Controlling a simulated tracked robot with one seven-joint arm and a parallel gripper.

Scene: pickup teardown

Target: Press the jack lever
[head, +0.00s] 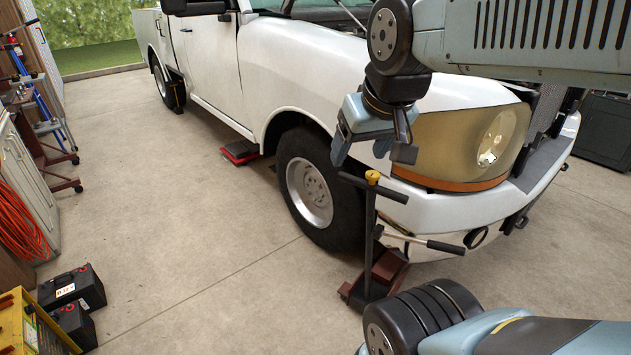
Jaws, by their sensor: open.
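A dark red floor jack (388,272) stands on the floor by the truck's front bumper. An upright dark post rises from it to a black crossbar (390,190) with a yellow knob (372,177) on top. A thinner lever with a black grip (445,247) sticks out to the right, lower down. My gripper (372,157) points down just above the crossbar and knob. Its fingers are apart, one on each side of the knob in the picture, with nothing seen between them. I cannot tell whether it touches the crossbar.
The white pickup truck (200,60) fills the back, its front wheel (315,190) beside the jack. Batteries (72,288), a yellow case (35,325) and an orange hose (20,220) are at left. Open floor lies between.

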